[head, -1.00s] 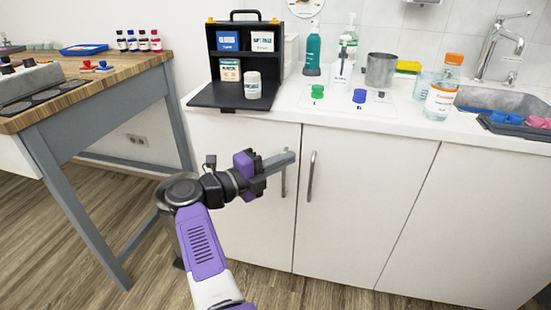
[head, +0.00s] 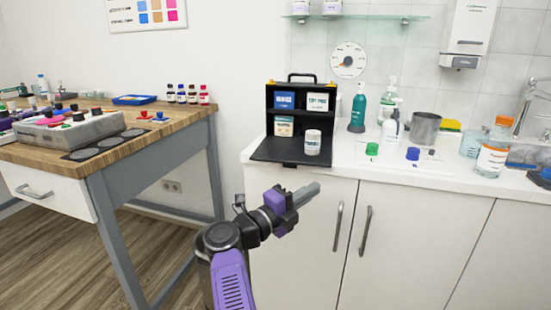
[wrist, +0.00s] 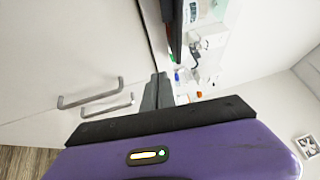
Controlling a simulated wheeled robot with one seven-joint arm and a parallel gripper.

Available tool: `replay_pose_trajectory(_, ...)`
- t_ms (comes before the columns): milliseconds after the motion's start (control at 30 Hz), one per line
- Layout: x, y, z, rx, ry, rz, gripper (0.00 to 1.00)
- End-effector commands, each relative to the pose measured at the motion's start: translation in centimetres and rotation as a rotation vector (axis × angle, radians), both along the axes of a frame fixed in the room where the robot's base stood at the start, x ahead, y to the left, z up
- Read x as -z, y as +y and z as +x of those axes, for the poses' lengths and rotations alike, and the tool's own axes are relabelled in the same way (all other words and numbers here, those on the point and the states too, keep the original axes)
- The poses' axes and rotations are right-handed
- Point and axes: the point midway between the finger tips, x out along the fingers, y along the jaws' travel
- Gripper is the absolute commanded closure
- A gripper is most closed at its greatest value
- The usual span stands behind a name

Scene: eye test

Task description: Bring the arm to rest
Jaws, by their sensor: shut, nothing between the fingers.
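My gripper (head: 308,193) is at the end of my purple and black arm, in front of the white cabinet doors and below the counter's front edge. Its grey fingers are together with nothing between them. In the wrist view the fingers (wrist: 156,92) point towards the counter edge, with the purple gripper body across the bottom. The arm is bent and the gripper touches nothing that I can see.
The white counter (head: 345,172) carries an open black case (head: 262,150), a metal cup (head: 424,129) and an orange-capped bottle (head: 493,150). Cabinet handles (head: 366,230) stick out right of my gripper. A wooden workbench (head: 190,117) stands at left. Floor between is free.

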Motion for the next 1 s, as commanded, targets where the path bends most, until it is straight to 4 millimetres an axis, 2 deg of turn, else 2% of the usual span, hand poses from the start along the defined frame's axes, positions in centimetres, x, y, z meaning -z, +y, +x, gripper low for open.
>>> replay_pose_trajectory(33,-1.8,-0.1,0.0,-0.025,-0.039,-0.045,1.0)
replay_pose_trajectory(100,-3.2,-0.4,-0.2,-0.059,-0.075,-0.125,1.0)
replay_pose_trajectory(200,-4.2,-1.1,-1.0,-0.094,-0.105,-0.24,1.0)
replay_pose_trajectory(367,-4.4,-2.3,-3.1,-0.141,-0.12,-0.431,1.0)
replay_pose_trajectory(467,-3.7,-3.1,-5.1,-0.175,-0.109,-0.567,1.0)
replay_pose_trajectory(667,-0.9,-3.9,-9.9,-0.249,-0.043,-0.83,1.0)
replay_pose_trajectory(1000,5.6,-4.8,-19.9,-0.382,0.151,-1.175,1.0)
